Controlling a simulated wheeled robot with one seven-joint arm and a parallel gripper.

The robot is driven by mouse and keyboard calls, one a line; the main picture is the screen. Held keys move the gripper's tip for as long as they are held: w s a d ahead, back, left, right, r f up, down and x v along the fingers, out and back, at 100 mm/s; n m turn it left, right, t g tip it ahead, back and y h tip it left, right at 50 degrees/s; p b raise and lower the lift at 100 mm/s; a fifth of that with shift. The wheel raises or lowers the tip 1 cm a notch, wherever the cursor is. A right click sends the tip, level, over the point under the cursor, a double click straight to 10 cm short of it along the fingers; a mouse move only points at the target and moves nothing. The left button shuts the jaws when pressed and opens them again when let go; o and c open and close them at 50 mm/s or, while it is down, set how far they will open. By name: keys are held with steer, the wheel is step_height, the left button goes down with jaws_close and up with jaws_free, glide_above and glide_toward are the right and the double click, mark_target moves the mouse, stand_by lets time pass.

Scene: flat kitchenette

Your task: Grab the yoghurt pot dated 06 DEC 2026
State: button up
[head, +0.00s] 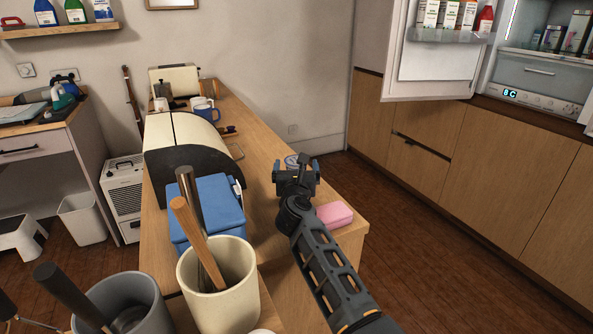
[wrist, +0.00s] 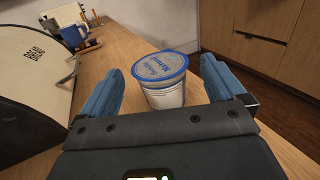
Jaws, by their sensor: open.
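A yoghurt pot (wrist: 165,82) with a blue and white lid stands upright on the wooden counter in the wrist view. Its lid bears writing, but I cannot read a date on it. In the head view the pot (head: 292,160) shows only in part behind my gripper (head: 297,168). In the wrist view my gripper (wrist: 165,88) is open, with its blue fingers to the left and right of the pot.
A bread bin (head: 186,141), a blue box (head: 207,208) and a cream utensil pot (head: 218,290) stand left of my arm. A pink block (head: 334,214) lies near the right counter edge. The fridge door (head: 440,55) stands open at the right.

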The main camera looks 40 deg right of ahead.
steer(key=shift+x, duration=1.55)
steer(key=c, duration=1)
steer(key=shift+c, duration=0.7)
